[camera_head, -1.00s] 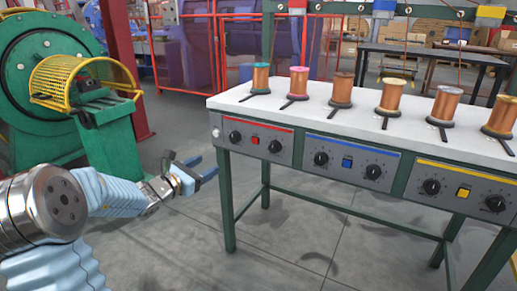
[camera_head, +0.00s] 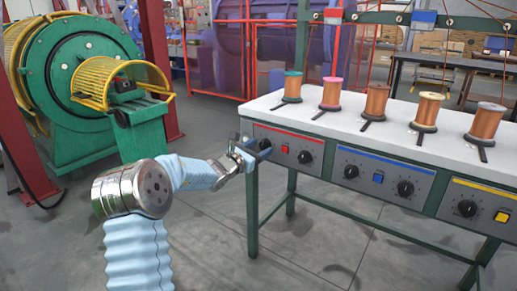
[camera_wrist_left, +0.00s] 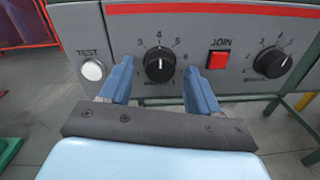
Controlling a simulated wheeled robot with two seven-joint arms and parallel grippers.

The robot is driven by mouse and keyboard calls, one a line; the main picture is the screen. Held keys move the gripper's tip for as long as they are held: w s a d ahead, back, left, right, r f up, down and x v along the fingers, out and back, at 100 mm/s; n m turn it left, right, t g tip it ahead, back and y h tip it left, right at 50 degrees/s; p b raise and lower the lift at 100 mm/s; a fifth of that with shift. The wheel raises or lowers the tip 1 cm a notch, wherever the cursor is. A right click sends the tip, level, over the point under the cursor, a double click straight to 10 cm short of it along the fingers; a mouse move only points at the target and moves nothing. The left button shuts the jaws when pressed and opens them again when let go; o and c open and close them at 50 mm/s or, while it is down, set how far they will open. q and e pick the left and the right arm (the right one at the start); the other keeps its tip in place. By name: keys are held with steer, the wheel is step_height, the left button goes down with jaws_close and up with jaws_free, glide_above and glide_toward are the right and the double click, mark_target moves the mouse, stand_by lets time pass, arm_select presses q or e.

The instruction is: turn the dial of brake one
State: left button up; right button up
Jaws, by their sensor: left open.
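The red-striped control panel (camera_head: 285,140) is at the near left end of the bench front. Its left black dial (camera_wrist_left: 159,64) shows in the left wrist view with its white mark pointing up, near the 4. My left gripper (camera_wrist_left: 158,72) is open, one blue finger on each side of this dial. I cannot tell whether the fingers touch it. In the head view the left gripper (camera_head: 254,152) is at the panel's left end and partly covers that dial. The panel's right dial (camera_head: 305,157) also shows. My right gripper is not in view.
A white TEST button (camera_wrist_left: 92,69) is left of the dial, and a red JOIN button (camera_wrist_left: 218,60) is right of it. Blue-striped (camera_head: 378,179) and yellow-striped panels (camera_head: 480,209) continue rightward. Copper spools (camera_head: 331,93) stand on the white bench top. Floor left of the bench is clear.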

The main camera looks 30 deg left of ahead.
arm_select(q)
steer(key=c, duration=1)
steer(key=shift+f+m+b, duration=0.15)
steer(key=shift+m+b, duration=0.25)
steer(key=shift+b, duration=0.4)
steer(key=shift+c, duration=0.2)
steer(key=m+b, duration=0.4)
steer(key=b, duration=0.4)
steer(key=shift+d+f+m, duration=0.1)
steer(key=shift+m, duration=0.3)
steer(key=shift+r+m+b, duration=0.2)
steer(key=shift+m+b, duration=0.9)
steer(key=shift+b, duration=0.25)
steer(key=o, duration=1)
steer(key=shift+r, duration=0.1)
steer(key=shift+o, duration=0.2)
